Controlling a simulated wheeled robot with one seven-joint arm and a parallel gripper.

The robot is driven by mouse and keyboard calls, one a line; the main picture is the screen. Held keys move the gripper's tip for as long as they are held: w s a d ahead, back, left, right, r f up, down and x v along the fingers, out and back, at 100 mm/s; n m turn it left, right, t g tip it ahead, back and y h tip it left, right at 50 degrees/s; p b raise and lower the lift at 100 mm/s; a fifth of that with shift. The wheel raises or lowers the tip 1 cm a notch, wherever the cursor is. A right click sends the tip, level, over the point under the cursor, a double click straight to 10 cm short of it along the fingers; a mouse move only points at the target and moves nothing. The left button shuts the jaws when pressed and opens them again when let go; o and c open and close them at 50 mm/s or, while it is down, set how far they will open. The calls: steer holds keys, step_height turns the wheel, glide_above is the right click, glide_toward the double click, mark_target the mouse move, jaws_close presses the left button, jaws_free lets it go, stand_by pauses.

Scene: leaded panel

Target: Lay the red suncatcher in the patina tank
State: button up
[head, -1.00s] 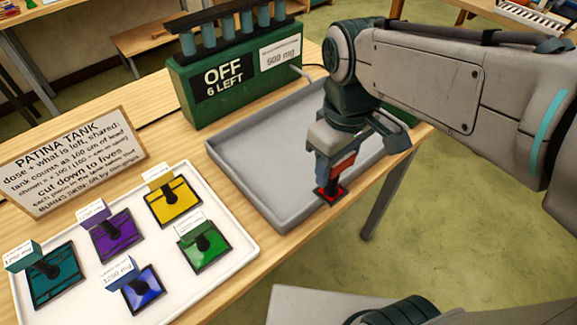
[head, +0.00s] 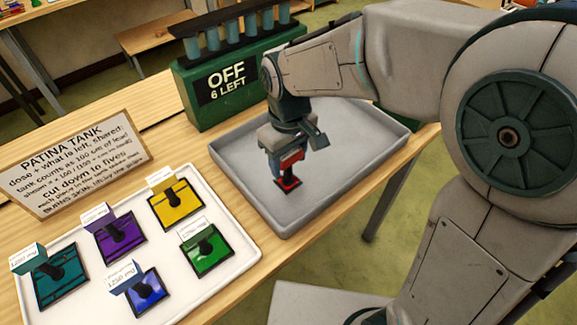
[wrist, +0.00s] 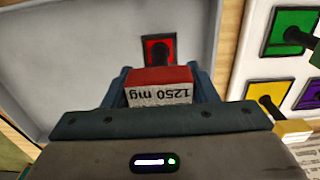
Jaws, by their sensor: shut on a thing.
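My gripper (head: 287,160) is shut on the red suncatcher (head: 287,184), a small red square pane with a dark knob and a red-topped tag. The suncatcher is over the grey patina tank (head: 236,180), toward its front left part. I cannot tell whether it touches the tank floor. In the wrist view the red pane (wrist: 158,50) shows beyond its tag (wrist: 160,90), which reads 1250 mg. The rest of the tank floor in view is bare.
A white tray (head: 175,290) left of the tank holds teal, purple, yellow, green and blue suncatchers with tags. A patina tank sign (head: 72,160) stands behind it. A green box (head: 225,90) marked "OFF 6 LEFT", with several blue cylinders on top, stands behind the tank.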

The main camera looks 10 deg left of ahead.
mark_target(289, 170)
steer(key=shift+f, duration=2)
steer(key=shift+f, duration=0.15)
steer(key=o, duration=1)
step_height(289, 170, up, 12)
steer(key=shift+r, duration=0.2)
steer(key=s+d+f+m+t, duration=0.1)
steer(key=s+d+m, duration=0.3)
steer(key=d, duration=0.7)
steer(key=s+d+f+m+t, duration=0.2)
steer(key=s+d+m, duration=0.2)
steer(key=d, duration=0.7)
steer(key=shift+d+f+m, duration=0.15)
steer(key=shift+d+m, duration=0.15)
steer(key=shift+m, duration=0.7)
